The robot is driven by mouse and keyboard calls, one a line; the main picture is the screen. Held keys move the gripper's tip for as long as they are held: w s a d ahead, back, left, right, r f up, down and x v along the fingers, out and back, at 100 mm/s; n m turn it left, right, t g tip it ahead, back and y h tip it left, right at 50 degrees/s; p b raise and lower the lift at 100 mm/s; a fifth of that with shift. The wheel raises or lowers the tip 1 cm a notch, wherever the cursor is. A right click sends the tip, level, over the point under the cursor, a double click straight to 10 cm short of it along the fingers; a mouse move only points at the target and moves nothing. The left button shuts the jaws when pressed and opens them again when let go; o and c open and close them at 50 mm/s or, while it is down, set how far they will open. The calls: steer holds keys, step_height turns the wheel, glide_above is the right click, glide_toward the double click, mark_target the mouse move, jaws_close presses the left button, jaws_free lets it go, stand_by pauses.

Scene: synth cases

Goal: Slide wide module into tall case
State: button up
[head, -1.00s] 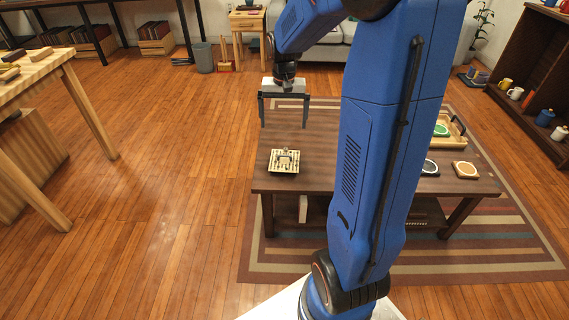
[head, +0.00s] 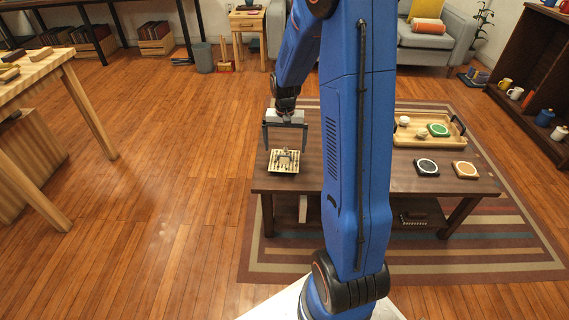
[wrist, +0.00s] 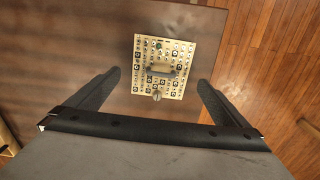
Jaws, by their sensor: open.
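A square cream panel (head: 284,170) with rows of dark marks and a raised grey handle lies on the near left of the dark coffee table; it may be the wide module. In the wrist view the panel (wrist: 148,50) shows a dark handle bar across its middle and a round knob at its lower edge. My gripper (head: 285,149) is open and empty, above and slightly behind the panel. In the wrist view, the panel lies between and just beyond the fingertips of my gripper (wrist: 158,78), apart from both. I cannot make out a tall case for certain.
A pale upright object (head: 303,208) and a dark item (head: 413,218) are below the tabletop. My arm hides the table's middle.

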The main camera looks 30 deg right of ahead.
mark_target(284, 160)
steer(key=shift+w+f, duration=0.15)
steer(key=shift+f, duration=1.45)
steer(key=shift+w+f, duration=0.15)
steer(key=shift+f, duration=1.4)
steer(key=c, duration=0.9)
